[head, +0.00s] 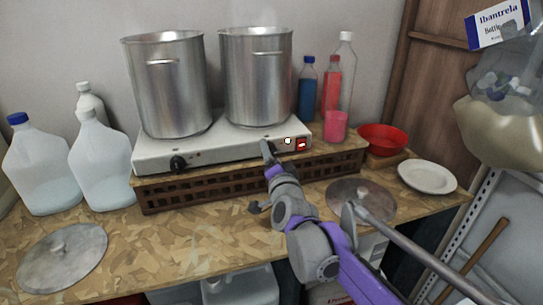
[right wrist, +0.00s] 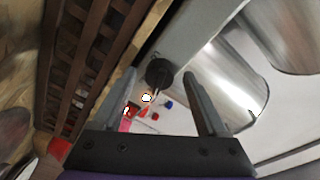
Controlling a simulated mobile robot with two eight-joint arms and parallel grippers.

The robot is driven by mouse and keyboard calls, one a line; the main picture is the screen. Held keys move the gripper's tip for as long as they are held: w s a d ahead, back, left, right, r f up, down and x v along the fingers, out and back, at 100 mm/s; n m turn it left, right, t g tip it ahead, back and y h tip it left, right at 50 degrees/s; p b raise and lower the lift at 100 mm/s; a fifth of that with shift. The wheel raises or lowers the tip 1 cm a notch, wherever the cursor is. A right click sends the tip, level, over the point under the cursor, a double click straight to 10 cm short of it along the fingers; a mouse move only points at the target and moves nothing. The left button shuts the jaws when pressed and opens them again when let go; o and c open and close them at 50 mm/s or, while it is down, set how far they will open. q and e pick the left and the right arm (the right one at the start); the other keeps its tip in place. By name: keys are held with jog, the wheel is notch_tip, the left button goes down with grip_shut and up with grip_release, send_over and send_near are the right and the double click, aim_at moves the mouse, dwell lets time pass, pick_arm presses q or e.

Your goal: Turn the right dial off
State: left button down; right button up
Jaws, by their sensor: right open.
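The white two-plate hot plate (head: 215,146) stands on a brown wooden lattice stand and carries two steel pots. Its left dial (head: 178,163) is black and on the front panel. In the head view, my right gripper (head: 268,150) covers the place of the right dial. In the right wrist view, the black right dial (right wrist: 158,72) shows between the tips of my open right gripper (right wrist: 160,77), with a finger on either side. I cannot tell whether the fingers touch it. An indicator light (head: 288,141) and a red switch (head: 301,144) are lit right of the dial. My left gripper is out of view.
The left pot (head: 168,90) and right pot (head: 257,85) stand close behind the panel. Bottles, a pink cup (head: 336,126) and a red bowl (head: 382,139) are at the right. Steel lids (head: 62,258) (head: 362,200) lie on the counter. Jugs (head: 100,165) stand at the left.

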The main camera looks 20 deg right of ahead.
jog(key=shift+c, duration=0.2)
grip_shut()
jog(key=shift+n, duration=0.3)
jog(key=n+p, duration=0.1)
jog(key=n, duration=0.6)
jog(key=n+t+y+p, duration=0.1)
jog(key=n+p, duration=0.1)
jog(key=n, duration=0.4)
jog(key=shift+d+f+n+p, duration=0.1)
jog(key=shift+d+n+p, duration=0.1)
jog(key=shift+n+p, duration=0.15)
jog(key=shift+n, duration=0.25)
dwell(0.4)
